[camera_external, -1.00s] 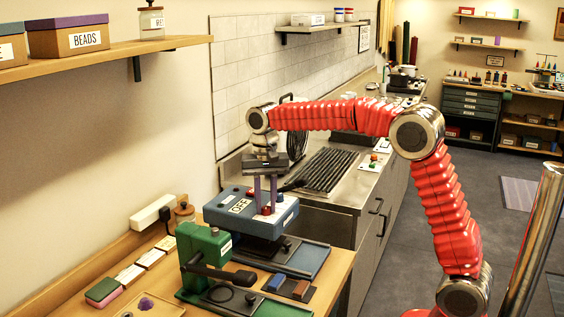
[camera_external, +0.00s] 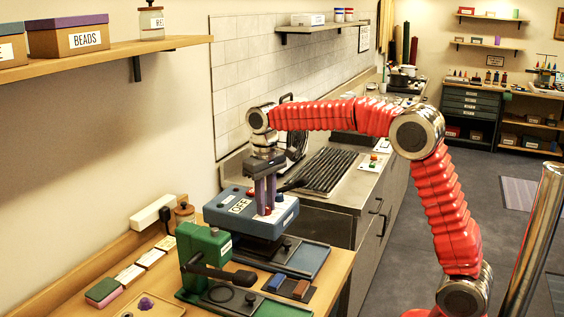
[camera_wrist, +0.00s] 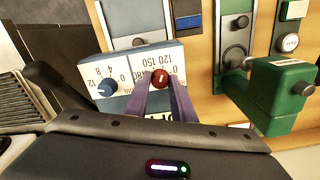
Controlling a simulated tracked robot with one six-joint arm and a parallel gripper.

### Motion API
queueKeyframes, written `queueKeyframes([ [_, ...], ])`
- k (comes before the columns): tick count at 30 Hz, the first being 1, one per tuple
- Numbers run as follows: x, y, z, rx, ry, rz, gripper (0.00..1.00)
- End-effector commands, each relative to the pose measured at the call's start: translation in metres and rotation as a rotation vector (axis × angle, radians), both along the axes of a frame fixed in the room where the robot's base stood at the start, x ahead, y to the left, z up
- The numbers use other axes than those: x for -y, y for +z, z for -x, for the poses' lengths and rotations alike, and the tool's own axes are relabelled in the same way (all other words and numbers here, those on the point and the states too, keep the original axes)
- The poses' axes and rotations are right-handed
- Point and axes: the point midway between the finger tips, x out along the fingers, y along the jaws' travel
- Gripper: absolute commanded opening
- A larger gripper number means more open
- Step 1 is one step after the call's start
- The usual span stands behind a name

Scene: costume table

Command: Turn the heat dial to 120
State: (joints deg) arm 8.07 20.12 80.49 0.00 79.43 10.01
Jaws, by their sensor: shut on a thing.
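The heat dial (camera_wrist: 160,79) is a small red knob with a white mark on a printed scale face of a blue press (camera_wrist: 124,104). Its scale reads 120 and 150, among other numbers partly hidden by the purple fingers. My gripper (camera_wrist: 161,86) is shut on the red knob, one finger on each side. A second, blue knob (camera_wrist: 107,87) with a 0–12 scale sits to its left. In the external view, the press (camera_external: 226,206) stands on the wooden table with an OFF label, and my gripper (camera_external: 265,208) reaches down to its top from above.
A green press (camera_external: 205,250) stands close in front of the blue one. Blue and brown blocks (camera_external: 288,287) lie on a dark tray to the right. A steel counter with a black ribbed grill (camera_external: 330,170) is behind.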

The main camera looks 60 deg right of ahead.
Motion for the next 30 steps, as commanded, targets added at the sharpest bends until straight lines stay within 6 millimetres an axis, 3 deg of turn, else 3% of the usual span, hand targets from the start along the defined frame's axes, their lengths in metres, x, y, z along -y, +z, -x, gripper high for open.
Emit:
queueKeyframes([
  [12,-0.0002,0.0015,-0.0011,0.005,0.011,0.001,0.0],
  [13,-0.0002,0.0015,-0.0011,0.005,0.011,0.001,0.23],
  [18,-0.0001,0.001,-0.0008,0.004,0.011,0.0,0.35],
  [21,-0.0001,0.0007,-0.0006,0.003,0.011,0.0,0.41],
  [30,0.0,0.0023,-0.0004,0.002,0.01,0.001,0.41],
])
